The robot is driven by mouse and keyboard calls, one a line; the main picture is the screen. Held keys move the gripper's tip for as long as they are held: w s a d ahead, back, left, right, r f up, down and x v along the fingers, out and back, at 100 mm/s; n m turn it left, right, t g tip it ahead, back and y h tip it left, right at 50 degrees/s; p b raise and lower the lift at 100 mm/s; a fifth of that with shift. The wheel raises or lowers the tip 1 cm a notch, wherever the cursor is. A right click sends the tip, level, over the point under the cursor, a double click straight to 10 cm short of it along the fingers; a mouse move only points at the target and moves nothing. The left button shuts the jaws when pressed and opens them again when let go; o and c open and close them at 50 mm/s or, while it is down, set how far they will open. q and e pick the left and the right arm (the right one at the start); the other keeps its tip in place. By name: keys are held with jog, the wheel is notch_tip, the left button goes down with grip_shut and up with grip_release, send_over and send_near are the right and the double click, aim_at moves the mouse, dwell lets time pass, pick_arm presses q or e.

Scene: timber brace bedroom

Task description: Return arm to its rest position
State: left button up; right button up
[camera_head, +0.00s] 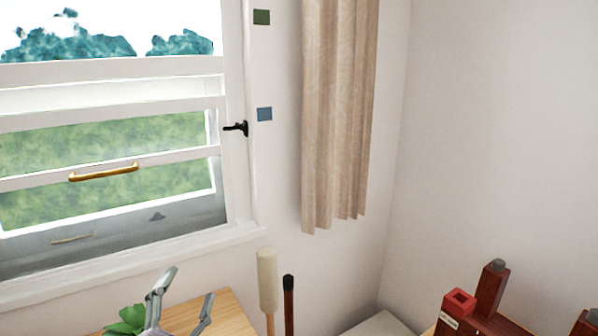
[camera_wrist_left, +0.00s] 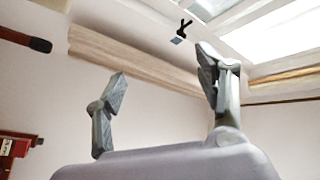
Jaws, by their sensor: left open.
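My left gripper (camera_head: 180,306) is at the bottom left of the head view, in front of a wooden surface (camera_head: 228,318). Its two grey fingers are spread apart with nothing between them. In the left wrist view the same gripper (camera_wrist_left: 165,85) points up toward the wall and window, its fingers wide apart and empty. The rest of the left arm is out of frame. My right gripper does not show in either view.
A green plant (camera_head: 126,321) is just left of the gripper. A pale paddle-like handle (camera_head: 267,280) and a dark handle (camera_head: 288,300) stand to its right. A window with a gold handle (camera_head: 104,172), a curtain (camera_head: 338,110) and red-brown timber pieces (camera_head: 490,290) are around.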

pick_arm(q)
jog(key=s+a+f+n+g+y, duration=0.2)
jog(key=s+f+n+g, duration=0.2)
jog(key=f, duration=0.5)
jog(key=s+a+f+n+g+y, duration=0.25)
jog(key=s+f+g, duration=0.25)
jog(key=f, duration=0.3)
jog(key=s+d+f+n+g+h, duration=0.1)
jog(key=s+d+f+g, duration=0.1)
jog(key=s+f+g, duration=0.5)
jog(key=s+d+f+n+g+h, duration=0.15)
jog(key=s+f, duration=0.35)
jog(key=s, duration=0.6)
notch_tip(320, 180, down, 25)
jog(key=s+m+g, duration=0.1)
jog(key=s+a+f+g, duration=0.1)
jog(key=s+a+f, duration=0.1)
jog(key=s+f, duration=1.4)
jog(key=shift+a+f, duration=0.15)
jog(key=shift+f, duration=0.25)
jog(key=shift+s+a+f+g, duration=0.15)
jog(key=shift+s+g, duration=0.1)
jog(key=shift+s, duration=0.3)
jog(key=shift+c, duration=0.3)
